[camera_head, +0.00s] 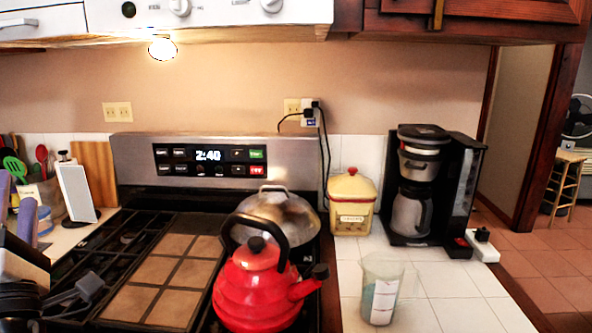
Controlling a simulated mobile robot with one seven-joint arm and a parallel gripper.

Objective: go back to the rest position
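My gripper (84,291) shows at the lower left edge, over the left part of the stove. It is dark, with a grey fingertip pointing right, and most of it is cut off by the frame. I cannot tell whether its fingers are apart or together. No held object shows at the visible fingertip. The stove top (165,270) lies beneath and to the right of it.
A red kettle (255,288) and a lidded metal pot (290,218) stand on the stove's right. Utensils (40,160) and a white stand (76,192) are at left. A yellow canister (351,203), coffee maker (420,185) and clear beaker (381,290) stand on the right counter.

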